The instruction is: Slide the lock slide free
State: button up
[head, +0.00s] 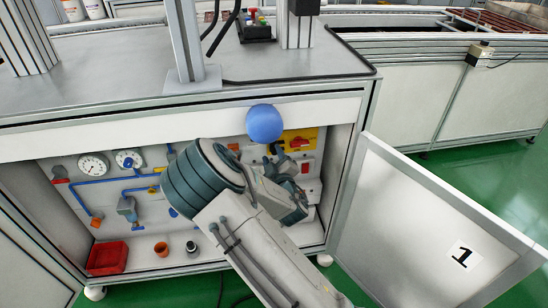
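My gripper (287,162) reaches into the open cabinet, at the right part of the back panel. My own arm covers much of it, and its fingertips are small and dark, so I cannot tell if they are open or hold anything. Just above it is a yellow plate with a red rotary switch (298,143). I cannot pick out the lock slide for certain; it may be behind my gripper or too small to see near the yellow plate. A red and white switch box (306,168) is right of my gripper.
A blue ball (265,123) is in front of the cabinet's upper edge. The cabinet door (415,225), marked 1, stands open at right. Gauges (93,165) and blue pipes fill the panel's left. A red bin (108,257) and small pots (162,249) stand on the cabinet floor.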

jog(key=shift+d, duration=0.25)
jog(key=shift+s+d, duration=0.1)
jog(key=shift+s, duration=0.15)
jog(key=p+v, duration=0.5)
jog(key=v, duration=0.8)
jog(key=shift+a, duration=0.2)
